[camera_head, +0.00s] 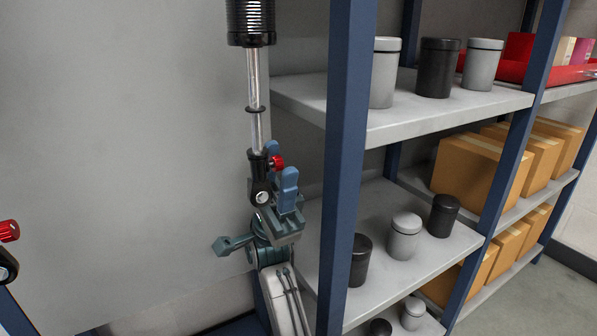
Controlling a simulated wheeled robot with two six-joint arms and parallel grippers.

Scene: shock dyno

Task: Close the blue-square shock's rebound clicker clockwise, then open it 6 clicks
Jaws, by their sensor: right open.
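A shock hangs upright at the upper middle, with a black spring (250,20), a bright shaft (254,85) and a black lower eye (261,190). Its red clicker knob (277,162) sticks out to the right just above the eye. No blue square shows on what is visible of it. My right gripper (281,168) has come up from below, with its blue fingers open around or just beside the red knob. I cannot tell whether they touch it. My left gripper is out of view.
A second red knob (8,230) and black eye (6,267) are cut off at the left edge. A blue rack post (345,150) stands close to the right of my gripper. Its shelves (420,118) hold canisters and cardboard boxes (480,168). A plain grey panel (120,130) fills the left.

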